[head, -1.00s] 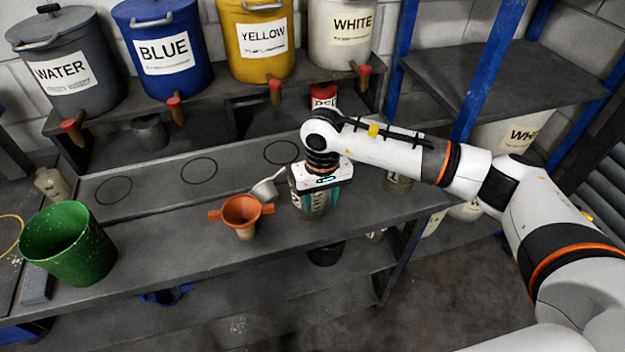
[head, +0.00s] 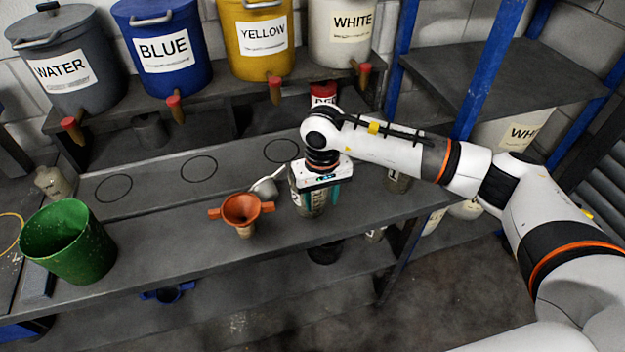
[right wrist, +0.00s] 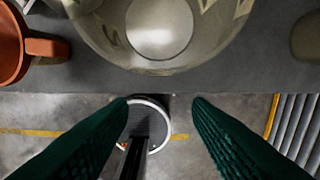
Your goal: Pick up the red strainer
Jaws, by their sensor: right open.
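The red strainer (head: 241,209), an orange-red bowl with side tabs, sits on a small tan cup on the bench, left of my right gripper. Part of it shows at the left edge of the right wrist view (right wrist: 36,46). My right gripper (head: 318,196) points down at a greyish see-through jar (head: 309,208) near the bench's front edge. In the right wrist view its green fingers (right wrist: 160,104) are apart with nothing between them, and the jar (right wrist: 112,38) is just beyond the tips. My left gripper is not in view.
A grey scoop or ladle (head: 266,187) lies close behind the strainer. A green bucket (head: 68,243) stands at the left of the bench (head: 165,228). Labelled paint drums, such as the yellow one (head: 258,60), line the back shelf. The bench between bucket and strainer is clear.

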